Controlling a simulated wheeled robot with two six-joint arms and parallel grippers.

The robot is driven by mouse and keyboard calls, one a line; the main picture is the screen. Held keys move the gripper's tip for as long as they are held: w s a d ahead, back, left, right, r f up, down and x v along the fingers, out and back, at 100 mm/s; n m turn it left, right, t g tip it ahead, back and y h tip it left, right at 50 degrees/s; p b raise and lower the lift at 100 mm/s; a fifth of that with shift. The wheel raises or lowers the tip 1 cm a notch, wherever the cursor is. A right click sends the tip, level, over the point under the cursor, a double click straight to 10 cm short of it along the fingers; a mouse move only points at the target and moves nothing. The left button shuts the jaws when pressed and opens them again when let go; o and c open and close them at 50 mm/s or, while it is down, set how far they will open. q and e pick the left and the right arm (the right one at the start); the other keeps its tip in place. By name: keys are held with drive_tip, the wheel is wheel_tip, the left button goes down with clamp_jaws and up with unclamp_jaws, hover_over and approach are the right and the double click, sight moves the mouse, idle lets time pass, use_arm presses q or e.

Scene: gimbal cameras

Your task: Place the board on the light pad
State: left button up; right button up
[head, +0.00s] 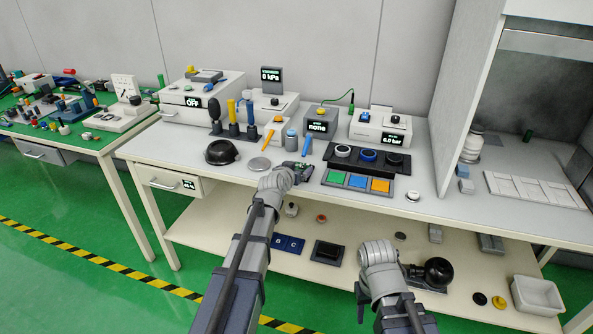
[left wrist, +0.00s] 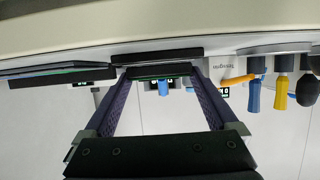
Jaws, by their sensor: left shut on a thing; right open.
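The board (head: 303,169) is small and dark with green on it, just above the white bench near its front edge. My left gripper (head: 299,171) is shut on it. In the left wrist view the board (left wrist: 158,70) shows edge-on between the two fingers, a dark strip with a green line. A pale round disc (head: 259,164) lies flat on the bench left of the gripper; I cannot tell whether it is the light pad. My right gripper (head: 362,300) is low in front of the bench, away from the board, open; its fingertips are mostly hidden.
Right of the board is a tray with green, blue and orange panels (head: 357,181), with a dark block of round knobs (head: 368,158) behind it. A black bowl (head: 222,151) stands left. Bottles, tools and instruments line the back. A hood (head: 487,80) closes off the right.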

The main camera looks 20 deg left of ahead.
use_arm(q)
drive_tip(key=o, duration=1)
drive_tip(key=shift+r+p, duration=0.2)
drive_tip(key=shift+p, duration=0.1)
drive_tip(key=p+v, duration=0.4)
drive_tip(key=v, duration=0.8)
drive_tip(key=shift+f, duration=0.1)
